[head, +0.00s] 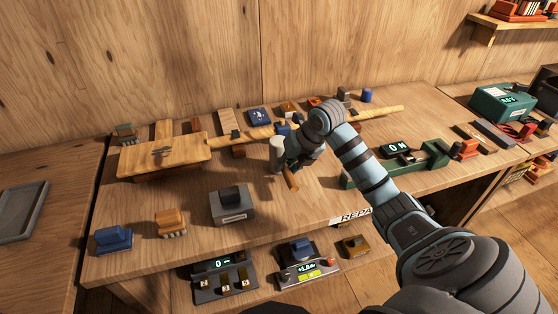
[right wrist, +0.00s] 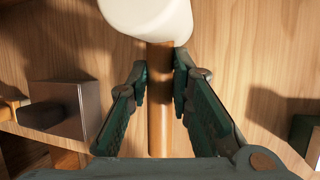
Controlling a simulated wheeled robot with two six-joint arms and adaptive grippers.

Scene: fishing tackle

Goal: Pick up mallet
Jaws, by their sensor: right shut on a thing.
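The mallet has a pale, cream-coloured head (head: 277,149) and a brown wooden handle (head: 290,179), which sticks out below my gripper in the head view. In the right wrist view the white mallet head (right wrist: 150,18) is at the top, and the handle (right wrist: 159,110) runs down between the fingers. My right gripper (right wrist: 160,85) is shut on the handle just below the head. In the head view the right gripper (head: 288,160) is over the middle of the workbench, partly hidden by its own wrist. My left gripper is not in view.
A grey box (head: 231,205) stands left of the mallet on the workbench (head: 190,252). A wooden board (head: 163,157) lies at the back left. A green device (head: 400,164) with a display is to the right. Blue (head: 113,239) and orange (head: 171,222) blocks sit near the front left.

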